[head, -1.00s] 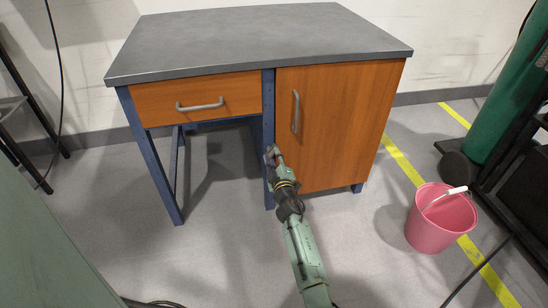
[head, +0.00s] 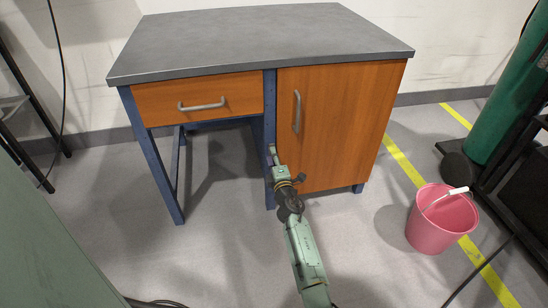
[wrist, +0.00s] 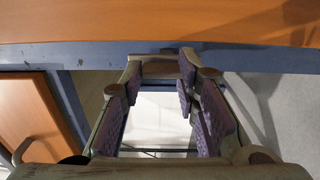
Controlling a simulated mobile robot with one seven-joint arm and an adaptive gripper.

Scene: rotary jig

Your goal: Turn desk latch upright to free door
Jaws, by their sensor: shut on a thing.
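The desk (head: 220,45) has a grey top, a blue frame and an orange door (head: 335,130) on the right with a grey bar handle. The door looks closed. My gripper (head: 272,152) is at the blue post (head: 268,120) beside the door's left edge. In the wrist view my gripper (wrist: 160,74) has its fingertips close to the post, shut on a small brownish piece that appears to be the latch (wrist: 160,67). The latch is mostly hidden by the fingers, and its exact angle cannot be told. In the head view my gripper covers it.
An orange drawer (head: 197,98) with a handle is left of the post, with open space below. A pink bucket (head: 435,222) stands on the floor to the right. A green cylinder (head: 505,100) and dark stand are farther right. The floor before the desk is clear.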

